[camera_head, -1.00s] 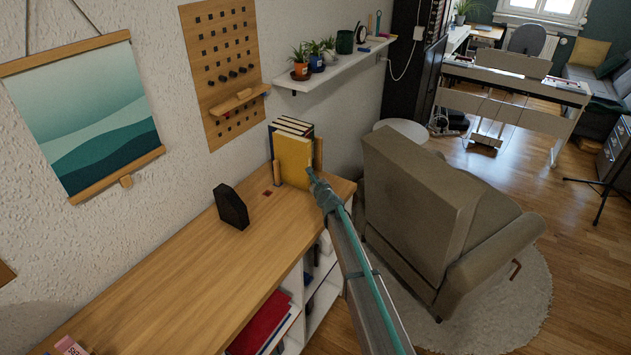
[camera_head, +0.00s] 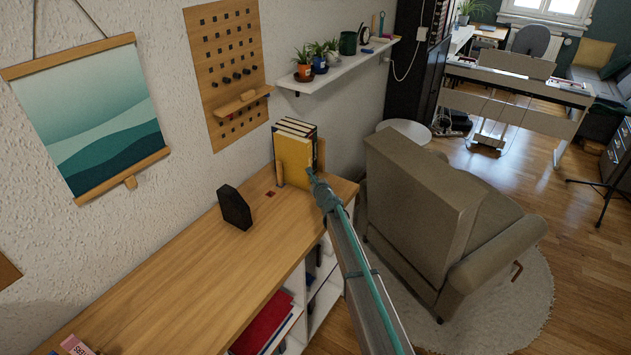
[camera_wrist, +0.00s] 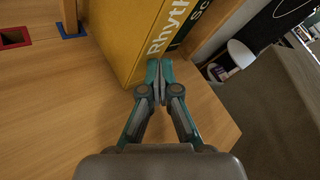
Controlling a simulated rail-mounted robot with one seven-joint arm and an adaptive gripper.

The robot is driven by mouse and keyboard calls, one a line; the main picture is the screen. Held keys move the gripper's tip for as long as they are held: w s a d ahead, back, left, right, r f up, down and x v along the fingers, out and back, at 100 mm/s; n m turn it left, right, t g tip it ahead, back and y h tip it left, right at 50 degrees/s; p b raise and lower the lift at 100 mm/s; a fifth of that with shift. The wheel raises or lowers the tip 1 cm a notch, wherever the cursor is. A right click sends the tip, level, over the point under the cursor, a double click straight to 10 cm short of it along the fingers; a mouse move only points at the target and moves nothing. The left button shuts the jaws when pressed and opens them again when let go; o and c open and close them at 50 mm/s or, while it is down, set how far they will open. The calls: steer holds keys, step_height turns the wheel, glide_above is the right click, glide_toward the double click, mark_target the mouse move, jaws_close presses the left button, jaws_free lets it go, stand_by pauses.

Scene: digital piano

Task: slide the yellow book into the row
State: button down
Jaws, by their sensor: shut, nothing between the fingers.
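The yellow book (camera_head: 295,160) stands upright at the near face of a row of books (camera_head: 297,126) at the far end of the wooden cabinet top. In the wrist view the yellow book (camera_wrist: 125,35) shows part of its lettering, "Rhyth", and a dark green book (camera_wrist: 192,28) stands right beside it. My gripper (camera_head: 312,175) is at the book's lower right edge. In the wrist view the gripper's fingertips (camera_wrist: 159,68) are together and empty, at or very near the book's lower corner; I cannot tell whether they touch it.
Wooden end pieces flank the row, one at the left (camera_head: 279,173). A black angular block (camera_head: 234,207) stands nearer on the cabinet top (camera_head: 190,270). A red-edged square (camera_wrist: 14,38) lies left of the book. A shelf with plants (camera_head: 335,72) hangs above; an armchair (camera_head: 430,205) is right.

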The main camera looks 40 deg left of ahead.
mark_target(308, 178)
steer(key=shift+s+a+p, duration=0.2)
steer(key=shift+a+p, duration=0.25)
steer(key=shift+a, duration=0.45)
steer(key=shift+s+a+p, duration=0.2)
steer(key=shift+a+p, duration=0.2)
steer(key=shift+a, duration=0.5)
stand_by(1.1)
steer(key=shift+d, duration=0.1)
steer(key=shift+w+d+b, duration=0.25)
steer(key=shift+d+b, duration=0.55)
steer(key=shift+d, duration=0.15)
steer(key=shift+w+d+f+b, duration=0.15)
steer(key=shift+d+b, duration=0.8)
steer(key=shift+d, duration=0.05)
steer(key=shift+w+d+b, duration=0.2)
steer(key=shift+d+b, duration=0.3)
steer(key=shift+d, duration=0.25)
steer(key=shift+w+d+b, duration=0.15)
steer(key=shift+d+b, duration=0.3)
steer(key=shift+d, duration=0.25)
